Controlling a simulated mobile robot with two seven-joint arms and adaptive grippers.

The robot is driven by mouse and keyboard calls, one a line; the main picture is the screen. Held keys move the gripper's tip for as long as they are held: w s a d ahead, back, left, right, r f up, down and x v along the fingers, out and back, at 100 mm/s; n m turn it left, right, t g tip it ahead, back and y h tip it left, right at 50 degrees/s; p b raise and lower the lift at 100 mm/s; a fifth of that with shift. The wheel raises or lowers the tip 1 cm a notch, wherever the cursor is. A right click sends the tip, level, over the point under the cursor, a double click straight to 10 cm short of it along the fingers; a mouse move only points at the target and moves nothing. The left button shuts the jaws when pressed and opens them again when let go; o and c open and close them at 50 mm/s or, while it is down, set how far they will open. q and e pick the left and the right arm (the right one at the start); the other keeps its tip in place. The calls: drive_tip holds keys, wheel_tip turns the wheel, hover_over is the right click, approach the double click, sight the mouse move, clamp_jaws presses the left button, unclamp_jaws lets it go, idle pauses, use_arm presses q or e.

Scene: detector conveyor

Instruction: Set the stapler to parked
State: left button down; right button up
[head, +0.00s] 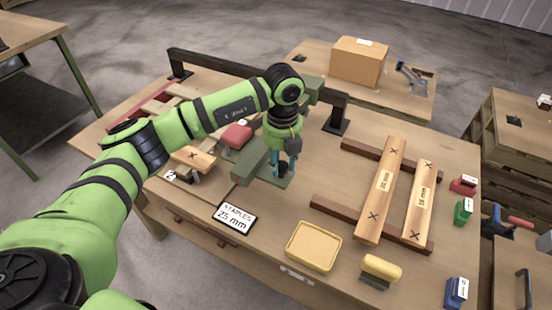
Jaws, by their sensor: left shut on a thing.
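A green bench device (251,163), which looks like the stapler, stands left of the table's middle on a flat green base. My left gripper (284,168) points down at its right end, over the base. Its fingers are shut on a small dark part there. The fingers and wrist hide most of that part, so I cannot tell its shape or setting. The white sign (235,218) reading "STAPLES 25 mm" lies in front of the device. My right gripper is not in view.
Two marked planks (381,190) (420,205) lie across brown rails at the right. A yellow tray (314,246) and a yellow-handled tool (381,268) are near the front edge. A red-topped object (236,136) is behind the device. A dark rail (215,62) runs along the back.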

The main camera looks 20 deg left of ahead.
use_arm(q)
drive_tip(key=c, duration=0.8)
unclamp_jaws()
drive_tip(key=shift+s+d+f, duration=0.1)
drive_tip(key=shift+d+f, duration=0.05)
drive_tip(key=shift+d, duration=0.15)
drive_tip(key=shift+r, duration=0.3)
wheel_tip(320, 180, up, 12)
drive_tip(key=shift+d+f, duration=0.1)
drive_tip(key=shift+f, duration=0.1)
